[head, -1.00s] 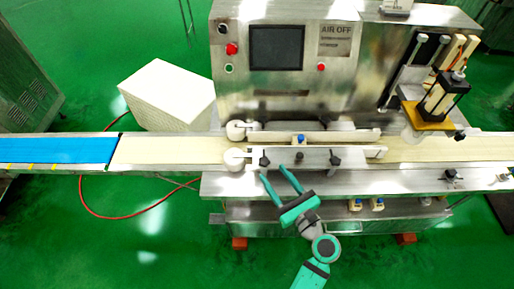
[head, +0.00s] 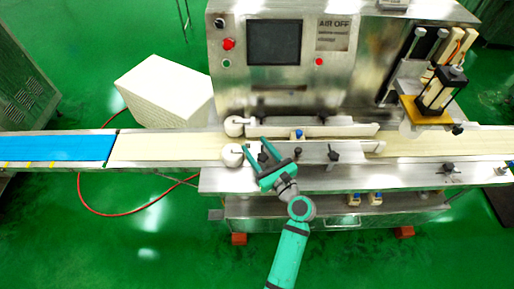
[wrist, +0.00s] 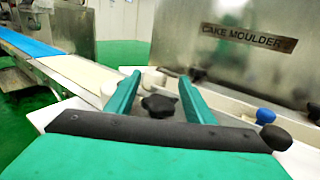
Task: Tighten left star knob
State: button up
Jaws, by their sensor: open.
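The left star knob (head: 262,157) is black and sits on the front of the white guide rail near its left end. It also shows in the wrist view as a black lobed knob (wrist: 158,105). My gripper (head: 257,147) is open, with its teal fingers on either side of this knob. In the wrist view, the gripper (wrist: 157,84) has the knob between its fingers, nearer the finger bases than the tips. Gaps show beside the knob, and I cannot tell whether either finger touches it.
Another black star knob (head: 333,156) is on the rail to the right. White rollers (head: 233,155) are just left of my gripper. The machine's control panel (head: 275,43) rises behind; the belt (head: 165,148) runs left.

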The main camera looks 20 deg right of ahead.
jog(key=c, duration=1)
jog(key=shift+c, duration=0.2)
